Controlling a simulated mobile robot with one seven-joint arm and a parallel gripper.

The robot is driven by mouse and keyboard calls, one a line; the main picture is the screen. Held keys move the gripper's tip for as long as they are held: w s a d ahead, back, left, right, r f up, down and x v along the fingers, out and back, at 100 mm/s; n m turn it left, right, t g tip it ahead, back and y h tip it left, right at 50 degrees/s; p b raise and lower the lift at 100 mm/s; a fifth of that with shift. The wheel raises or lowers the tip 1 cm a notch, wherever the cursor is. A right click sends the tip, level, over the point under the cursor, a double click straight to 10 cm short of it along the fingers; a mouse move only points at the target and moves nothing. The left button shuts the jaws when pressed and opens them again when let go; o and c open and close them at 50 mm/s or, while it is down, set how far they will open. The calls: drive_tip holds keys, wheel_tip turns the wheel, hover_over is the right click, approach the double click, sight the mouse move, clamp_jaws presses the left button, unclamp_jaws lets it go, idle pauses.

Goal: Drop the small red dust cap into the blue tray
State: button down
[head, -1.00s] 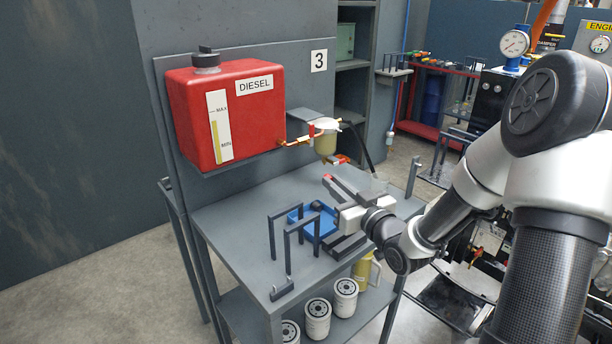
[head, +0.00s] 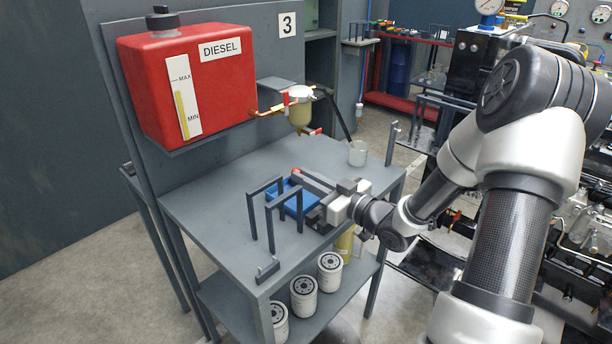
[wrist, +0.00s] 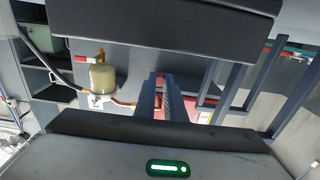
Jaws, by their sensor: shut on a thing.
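The small red dust cap (head: 297,173) is at the tips of my gripper (head: 300,175), which is shut on it. In the head view the cap appears just beyond the back edge of the blue tray (head: 288,204); its exact height above the table is hard to judge. The tray lies on the grey bench, partly hidden by my gripper and by the dark upright frames. In the wrist view my gripper fingers (wrist: 165,98) point ahead close together, and little of the cap can be told from the red tank behind.
Dark upright frames (head: 268,215) stand at the tray's left and front. The red diesel tank (head: 190,85) and filter bowl (head: 300,113) are behind. A clear beaker (head: 358,153) stands at the bench's back right. White filters (head: 304,297) sit on the lower shelf.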

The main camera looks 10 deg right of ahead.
drive_tip(key=shift+f, duration=0.4)
drive_tip(key=c, duration=1.8)
unclamp_jaws()
drive_tip(key=shift+o, duration=0.2)
drive_tip(key=p+v, duration=0.2)
drive_tip(key=v, duration=1.5)
drive_tip(key=shift+s, duration=0.2)
drive_tip(key=shift+d, duration=0.1)
